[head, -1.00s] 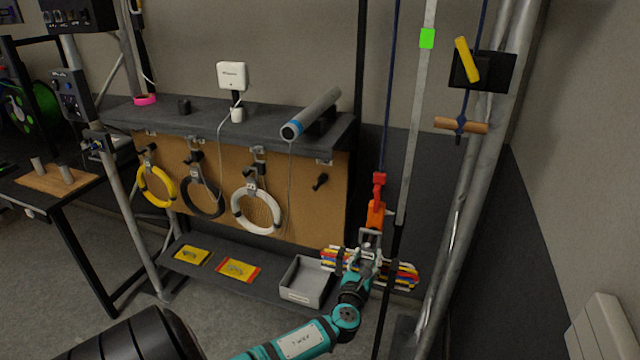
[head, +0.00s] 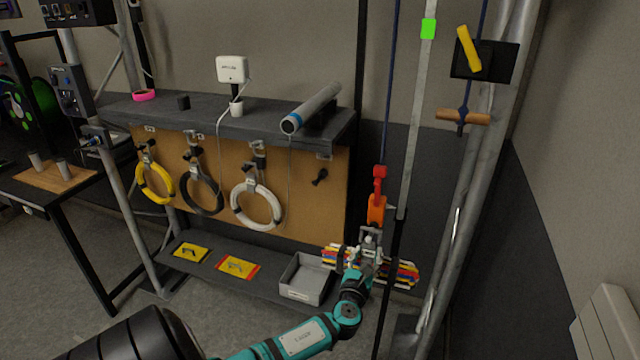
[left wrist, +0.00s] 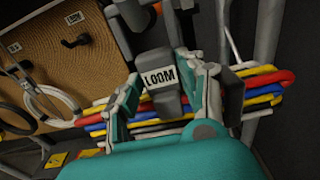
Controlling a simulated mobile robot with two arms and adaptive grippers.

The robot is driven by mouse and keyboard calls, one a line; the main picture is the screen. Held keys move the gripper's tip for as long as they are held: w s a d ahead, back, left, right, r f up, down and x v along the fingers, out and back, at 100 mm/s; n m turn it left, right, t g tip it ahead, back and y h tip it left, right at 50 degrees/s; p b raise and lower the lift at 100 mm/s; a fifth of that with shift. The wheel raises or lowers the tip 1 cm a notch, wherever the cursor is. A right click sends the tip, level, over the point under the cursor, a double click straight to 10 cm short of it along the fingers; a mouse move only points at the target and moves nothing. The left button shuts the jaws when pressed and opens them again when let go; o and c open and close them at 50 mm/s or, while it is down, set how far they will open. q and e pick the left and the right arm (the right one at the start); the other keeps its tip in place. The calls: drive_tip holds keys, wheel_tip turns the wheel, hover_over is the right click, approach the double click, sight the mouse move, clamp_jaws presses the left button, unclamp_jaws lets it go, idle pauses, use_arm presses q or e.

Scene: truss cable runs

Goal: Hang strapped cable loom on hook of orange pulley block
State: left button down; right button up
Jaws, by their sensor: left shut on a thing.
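The orange pulley block (head: 376,210) hangs under a red fitting on a dark blue rope, right of the pegboard. The strapped cable loom (head: 404,273) is a flat bundle of red, yellow, blue and white cables, lying roughly level just below the block. My left gripper (head: 366,258) is shut on the loom at its middle. In the left wrist view my left gripper (left wrist: 165,85) has its fingers either side of the grey piece labelled LOOM (left wrist: 160,76). Grey metal shows between block and loom; I cannot tell whether the hook carries the loom. My right gripper is out of view.
A metal truss pole (head: 455,200) stands close on the right, and a grey strap (head: 413,150) runs down beside the block. A grey bin (head: 306,280) sits on the low shelf to the left. Yellow, black and white cable rings hang on the pegboard (head: 300,205).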

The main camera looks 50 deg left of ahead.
use_arm(q)
drive_tip(key=shift+w+r, duration=0.1)
drive_tip(key=shift+r, duration=0.15)
drive_tip(key=c, duration=0.7)
unclamp_jaws()
drive_tip(key=shift+s+d+f, duration=0.1)
drive_tip(key=shift+s+f, duration=0.1)
drive_tip(key=shift+f, duration=0.1)
drive_tip(key=shift+s+d, duration=0.2)
drive_tip(key=shift+s, duration=0.15)
drive_tip(key=v, duration=1.1)
drive_tip(key=shift+r, duration=0.3)
